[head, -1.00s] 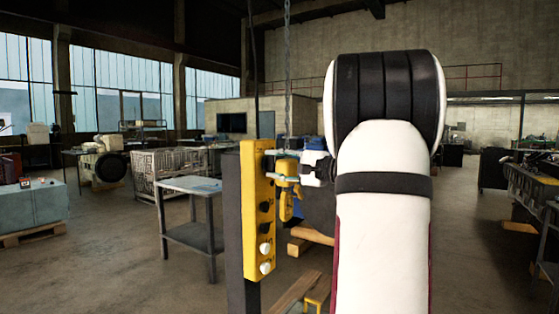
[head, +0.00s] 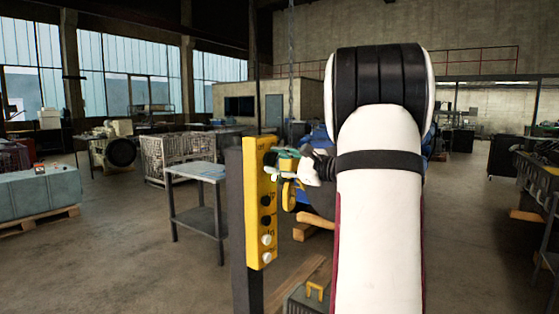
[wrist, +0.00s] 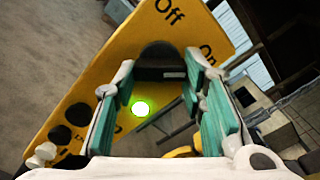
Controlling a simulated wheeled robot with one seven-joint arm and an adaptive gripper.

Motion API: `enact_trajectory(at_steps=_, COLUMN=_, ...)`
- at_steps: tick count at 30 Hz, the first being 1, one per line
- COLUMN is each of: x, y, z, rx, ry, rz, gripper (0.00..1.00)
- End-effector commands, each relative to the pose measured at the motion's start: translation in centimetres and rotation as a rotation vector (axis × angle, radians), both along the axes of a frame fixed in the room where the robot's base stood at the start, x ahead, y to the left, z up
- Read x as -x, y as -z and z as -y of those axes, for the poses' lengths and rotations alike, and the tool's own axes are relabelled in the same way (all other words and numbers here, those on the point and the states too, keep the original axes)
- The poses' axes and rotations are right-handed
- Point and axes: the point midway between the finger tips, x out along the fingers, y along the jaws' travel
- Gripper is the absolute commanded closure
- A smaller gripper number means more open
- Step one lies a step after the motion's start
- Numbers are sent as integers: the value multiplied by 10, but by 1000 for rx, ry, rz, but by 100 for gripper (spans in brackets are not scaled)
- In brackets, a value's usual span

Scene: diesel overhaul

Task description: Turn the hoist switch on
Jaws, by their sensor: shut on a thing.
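The yellow hoist control panel (head: 258,222) stands upright on a dark post, with black and white buttons down its face. In the wrist view the panel (wrist: 72,88) shows the words "Off" and "On" around a dark rotary switch (wrist: 160,58). A round green lamp (wrist: 140,107) glows below the switch. My gripper (head: 277,165) is at the upper part of the panel. In the wrist view its green-padded fingers (wrist: 162,72) are on either side of the switch and shut on it. The fingers partly hide the switch, so I cannot tell its exact pointing.
A yellow hoist hook (head: 289,196) hangs on a chain just behind my gripper. A grey metal table (head: 197,178) stands left of the panel, with a wire crate (head: 180,150) behind it. Open concrete floor lies at the left front.

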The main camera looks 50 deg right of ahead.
Motion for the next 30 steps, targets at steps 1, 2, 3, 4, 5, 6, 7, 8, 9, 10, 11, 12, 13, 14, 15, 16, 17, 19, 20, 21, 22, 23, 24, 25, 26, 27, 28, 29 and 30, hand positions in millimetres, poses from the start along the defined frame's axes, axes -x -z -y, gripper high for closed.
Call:
enact_trajectory(at_steps=1, x=0, y=1, z=0, rx=-7, ry=1, rz=-3, gripper=90)
enact_trajectory(at_steps=2, x=0, y=1, z=0, rx=-10, ry=1, rz=-3, gripper=90)
enact_trajectory(at_steps=3, x=0, y=1, z=0, rx=-13, ry=1, rz=-3, gripper=90)
enact_trajectory(at_steps=4, x=0, y=1, z=0, rx=-15, ry=1, rz=-3, gripper=90)
enact_trajectory(at_steps=5, x=0, y=1, z=0, rx=-16, ry=1, rz=-3, gripper=90)
enact_trajectory(at_steps=6, x=0, y=1, z=0, rx=-17, ry=1, rz=-4, gripper=90)
enact_trajectory(at_steps=7, x=0, y=1, z=0, rx=-17, ry=1, rz=-4, gripper=90)
enact_trajectory(at_steps=8, x=0, y=2, z=0, rx=-17, ry=1, rz=-4, gripper=90)
enact_trajectory(at_steps=9, x=0, y=2, z=0, rx=-17, ry=1, rz=-4, gripper=90)
enact_trajectory(at_steps=10, x=0, y=2, z=0, rx=-17, ry=1, rz=-4, gripper=90)
enact_trajectory(at_steps=11, x=0, y=2, z=0, rx=-16, ry=1, rz=-4, gripper=90)
enact_trajectory(at_steps=12, x=0, y=2, z=0, rx=-16, ry=1, rz=-4, gripper=90)
enact_trajectory(at_steps=13, x=0, y=2, z=0, rx=-16, ry=1, rz=-4, gripper=90)
enact_trajectory(at_steps=14, x=0, y=2, z=0, rx=-16, ry=1, rz=-4, gripper=90)
enact_trajectory(at_steps=15, x=0, y=2, z=0, rx=-16, ry=1, rz=-4, gripper=58)
enact_trajectory(at_steps=16, x=0, y=2, z=0, rx=-16, ry=1, rz=-4, gripper=51)
enact_trajectory(at_steps=17, x=0, y=2, z=0, rx=-16, ry=1, rz=-4, gripper=44)
enact_trajectory(at_steps=19, x=0, y=1, z=0, rx=-15, ry=1, rz=-3, gripper=42)
enact_trajectory(at_steps=20, x=0, y=1, z=0, rx=-15, ry=1, rz=-3, gripper=42)
enact_trajectory(at_steps=21, x=0, y=1, z=0, rx=-15, ry=1, rz=-3, gripper=42)
enact_trajectory(at_steps=22, x=0, y=1, z=0, rx=-15, ry=1, rz=-3, gripper=42)
enact_trajectory(at_steps=23, x=0, y=1, z=0, rx=-15, ry=1, rz=-3, gripper=42)
enact_trajectory(at_steps=24, x=0, y=1, z=0, rx=-14, ry=0, rz=-3, gripper=42)
enact_trajectory(at_steps=25, x=0, y=1, z=0, rx=-14, ry=1, rz=-2, gripper=42)
enact_trajectory(at_steps=26, x=0, y=1, z=0, rx=-14, ry=1, rz=-2, gripper=42)
enact_trajectory(at_steps=27, x=1, y=1, z=0, rx=-14, ry=1, rz=-2, gripper=42)
enact_trajectory(at_steps=28, x=2, y=1, z=1, rx=-14, ry=1, rz=-2, gripper=42)
enact_trajectory(at_steps=29, x=4, y=0, z=1, rx=-14, ry=1, rz=-2, gripper=42)
enact_trajectory(at_steps=30, x=7, y=0, z=1, rx=-14, ry=3, rz=-2, gripper=42)
